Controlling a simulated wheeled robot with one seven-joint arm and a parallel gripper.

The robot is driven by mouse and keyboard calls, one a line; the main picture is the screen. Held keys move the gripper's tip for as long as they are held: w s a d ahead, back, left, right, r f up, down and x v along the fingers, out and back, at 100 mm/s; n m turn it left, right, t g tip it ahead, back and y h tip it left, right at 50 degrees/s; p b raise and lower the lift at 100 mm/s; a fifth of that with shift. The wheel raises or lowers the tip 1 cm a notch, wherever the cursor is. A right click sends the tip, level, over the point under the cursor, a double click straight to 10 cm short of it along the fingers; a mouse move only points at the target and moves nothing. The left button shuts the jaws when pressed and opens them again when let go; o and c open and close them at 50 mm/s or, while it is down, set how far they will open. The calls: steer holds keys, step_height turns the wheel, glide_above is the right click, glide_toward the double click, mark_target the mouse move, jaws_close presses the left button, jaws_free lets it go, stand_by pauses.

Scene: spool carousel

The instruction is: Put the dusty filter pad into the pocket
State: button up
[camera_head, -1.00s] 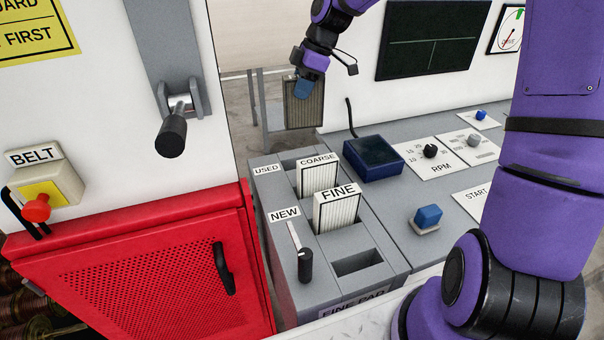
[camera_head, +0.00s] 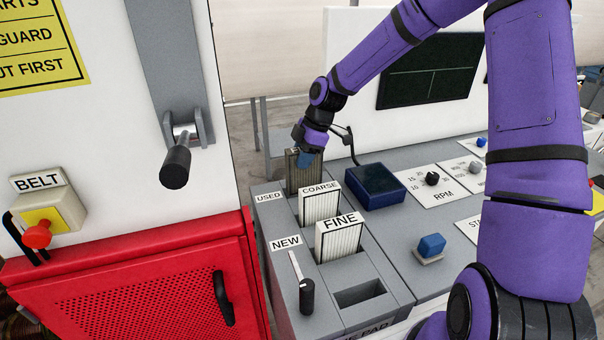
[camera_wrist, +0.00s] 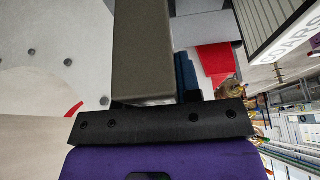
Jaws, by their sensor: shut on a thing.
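The dusty filter pad (camera_head: 302,174) is a brownish-grey pleated block, upright in the head view. My gripper (camera_head: 306,152) is shut on its upper end. The pad also fills the upper middle of the wrist view (camera_wrist: 142,50). Its lower end is at the rear pocket beside the USED label (camera_head: 268,197), behind the COARSE pad. I cannot tell how far it is inside. The pocket opening is largely hidden by the pad and the COARSE pad.
Clean pads marked COARSE (camera_head: 319,206) and FINE (camera_head: 338,242) stand in the nearer pockets. An empty slot (camera_head: 359,292) is in front. A dark blue box (camera_head: 374,186) sits close right of my gripper. The white machine wall (camera_head: 165,90) and lever (camera_head: 175,166) are at left.

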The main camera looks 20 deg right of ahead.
mark_target(302, 170)
steer(key=shift+f, duration=2.1)
steer(key=shift+f, duration=0.1)
steer(key=o, duration=1)
steer(key=shift+c, duration=0.2)
